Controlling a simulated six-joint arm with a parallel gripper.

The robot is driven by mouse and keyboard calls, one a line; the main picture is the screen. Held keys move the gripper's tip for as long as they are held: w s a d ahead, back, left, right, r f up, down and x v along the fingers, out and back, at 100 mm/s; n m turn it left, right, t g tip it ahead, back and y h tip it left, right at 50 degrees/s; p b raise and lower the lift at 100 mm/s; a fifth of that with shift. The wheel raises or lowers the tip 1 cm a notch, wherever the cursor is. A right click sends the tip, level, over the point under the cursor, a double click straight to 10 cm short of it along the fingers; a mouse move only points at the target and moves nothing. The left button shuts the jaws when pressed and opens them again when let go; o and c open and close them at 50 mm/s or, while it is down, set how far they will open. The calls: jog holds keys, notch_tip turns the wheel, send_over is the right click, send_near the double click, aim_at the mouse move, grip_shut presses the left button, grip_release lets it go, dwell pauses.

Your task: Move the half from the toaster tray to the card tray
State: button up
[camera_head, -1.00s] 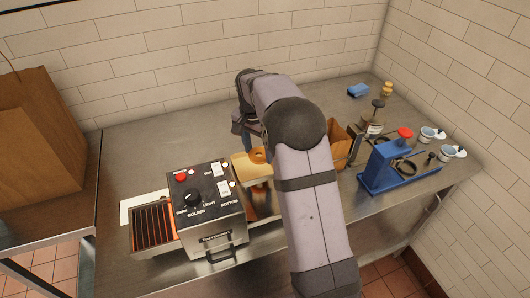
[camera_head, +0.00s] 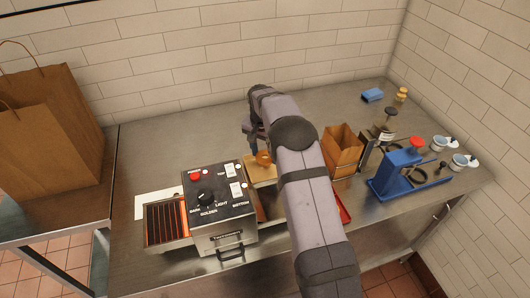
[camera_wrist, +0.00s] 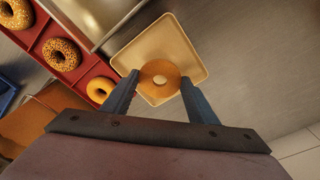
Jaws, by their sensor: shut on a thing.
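The bagel half (camera_wrist: 160,78), golden with a hole, is between the two fingers of my gripper (camera_wrist: 160,92) in the wrist view. My gripper is shut on its sides. The half is over the pale tan card tray (camera_wrist: 185,45), near the tray's edge closest to my gripper. I cannot tell whether it touches the tray. In the head view the half (camera_head: 264,158) shows above the card tray (camera_head: 258,177), partly hidden by my arm. The black toaster (camera_head: 218,232) stands to the left of the card tray.
A red tray (camera_wrist: 52,28) with whole bagels lies beside the card tray; its end (camera_head: 343,207) shows in the head view. A brown paper bag (camera_head: 343,150) and a blue stand (camera_head: 398,172) are to the right. Bare steel counter (camera_head: 200,138) lies behind the toaster.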

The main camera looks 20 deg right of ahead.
jog(key=shift+f+b, duration=1.45)
jog(key=shift+f, duration=0.95)
jog(key=o, duration=1.6)
jog(key=shift+r, duration=0.15)
jog(key=shift+r+p, duration=2.4)
jog(key=shift+r, duration=1)
